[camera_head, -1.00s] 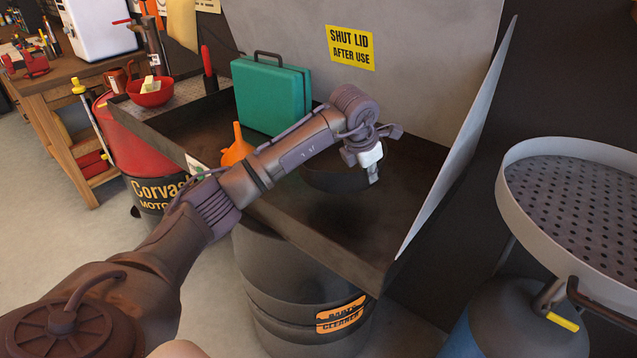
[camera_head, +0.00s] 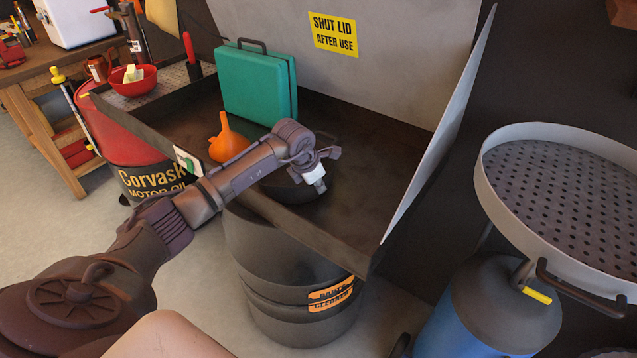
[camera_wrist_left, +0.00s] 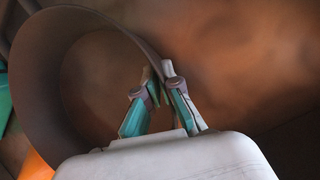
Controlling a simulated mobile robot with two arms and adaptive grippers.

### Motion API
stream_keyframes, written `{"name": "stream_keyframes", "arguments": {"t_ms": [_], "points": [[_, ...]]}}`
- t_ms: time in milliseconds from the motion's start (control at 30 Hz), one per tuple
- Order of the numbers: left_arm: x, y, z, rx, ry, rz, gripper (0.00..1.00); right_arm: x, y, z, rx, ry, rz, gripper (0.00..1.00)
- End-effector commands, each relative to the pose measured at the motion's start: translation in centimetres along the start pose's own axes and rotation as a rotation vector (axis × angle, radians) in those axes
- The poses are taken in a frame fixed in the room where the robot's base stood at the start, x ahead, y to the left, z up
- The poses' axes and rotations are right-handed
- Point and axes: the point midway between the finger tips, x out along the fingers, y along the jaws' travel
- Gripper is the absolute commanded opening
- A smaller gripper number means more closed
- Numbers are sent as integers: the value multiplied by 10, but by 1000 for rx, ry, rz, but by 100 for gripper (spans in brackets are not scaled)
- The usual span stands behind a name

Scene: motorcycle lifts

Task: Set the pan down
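The pan (camera_head: 284,193) is a dark, round, shallow-walled vessel inside the open basin of the parts washer (camera_head: 375,165). It shows larger in the left wrist view (camera_wrist_left: 40,75), where its rim curves in between my fingers. My left gripper (camera_head: 318,183) is closed on that rim, and its fingertips (camera_wrist_left: 157,72) pinch the wall from both sides. My forearm hides part of the pan in the head view. I cannot tell whether its bottom touches the basin floor. My right gripper is in neither view.
A green case (camera_head: 258,85) and an orange funnel (camera_head: 228,140) stand in the basin's left part. The basin floor to the right is clear. A raised lid (camera_head: 420,50) backs it. A round perforated tray (camera_head: 565,195) stands right; a red bowl (camera_head: 133,80) sits left.

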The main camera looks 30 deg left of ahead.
Motion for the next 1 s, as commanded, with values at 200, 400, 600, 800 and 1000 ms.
{"name": "stream_keyframes", "arguments": {"t_ms": [200, 400, 600, 800, 1000], "points": [[3, -1, -1, 0, 0, 0, 5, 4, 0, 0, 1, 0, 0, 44], [2, -1, -1, 0, 1, 0, 31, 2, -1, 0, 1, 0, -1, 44], [2, -1, -1, 0, 1, 0, 31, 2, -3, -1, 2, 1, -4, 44], [-8, 1, 0, 1, -2, 2, 31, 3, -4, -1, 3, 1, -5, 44], [-47, 2, 0, 2, -3, 4, 31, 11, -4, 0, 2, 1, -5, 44]]}}
